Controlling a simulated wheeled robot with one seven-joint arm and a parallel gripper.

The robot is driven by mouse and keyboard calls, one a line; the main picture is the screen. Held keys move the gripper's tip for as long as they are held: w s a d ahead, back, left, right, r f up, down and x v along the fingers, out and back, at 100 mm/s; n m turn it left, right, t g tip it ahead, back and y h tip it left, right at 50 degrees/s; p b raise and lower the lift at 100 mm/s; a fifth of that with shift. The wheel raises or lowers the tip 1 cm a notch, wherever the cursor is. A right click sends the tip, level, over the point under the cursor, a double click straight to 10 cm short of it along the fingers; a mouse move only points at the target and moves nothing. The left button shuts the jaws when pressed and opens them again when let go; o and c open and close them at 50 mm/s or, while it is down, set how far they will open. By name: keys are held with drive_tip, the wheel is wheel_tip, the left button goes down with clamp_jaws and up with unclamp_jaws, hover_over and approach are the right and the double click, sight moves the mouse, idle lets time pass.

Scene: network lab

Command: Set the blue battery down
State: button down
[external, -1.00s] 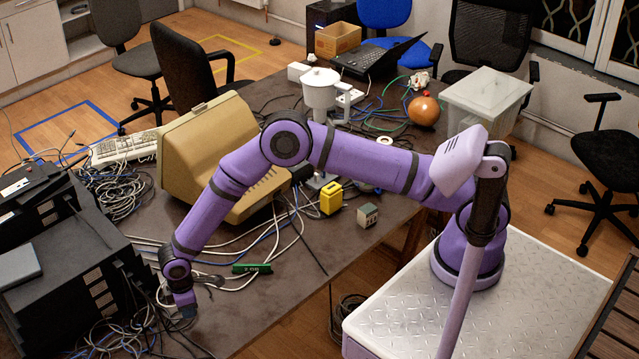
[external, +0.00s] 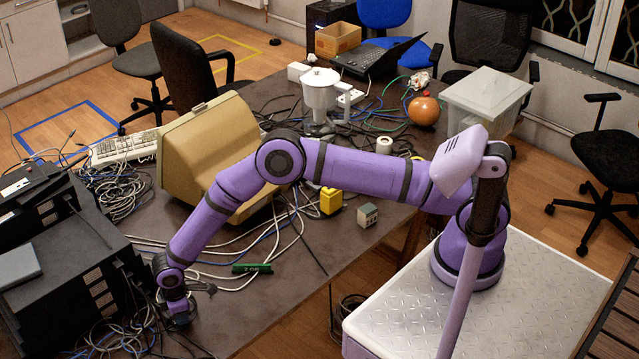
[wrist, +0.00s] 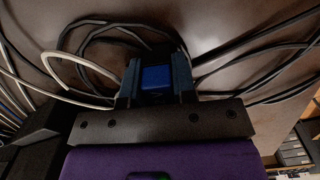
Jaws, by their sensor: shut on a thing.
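My gripper (external: 180,318) is low over the front left of the dark table (external: 262,305), close to the black equipment stack. In the wrist view, the blue battery (wrist: 156,77) sits between the two dark fingers of my gripper (wrist: 157,82), which are shut on it. Dark cables pass behind and beside the fingers there. In the external view the battery is hidden or too small to make out. I cannot tell whether it touches the table.
Black equipment (external: 75,270) stands left of my gripper with tangled cables around it. A green memory module (external: 252,268), a yellow block (external: 331,200) and a small grey-green box (external: 367,215) lie to the right. A beige monitor (external: 205,145) stands behind. Bare tabletop is right of the gripper.

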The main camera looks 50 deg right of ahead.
drive_tip(key=c, duration=0.9)
unclamp_jaws()
wheel_tip(320, 180, up, 12)
drive_tip(key=shift+r, duration=0.15)
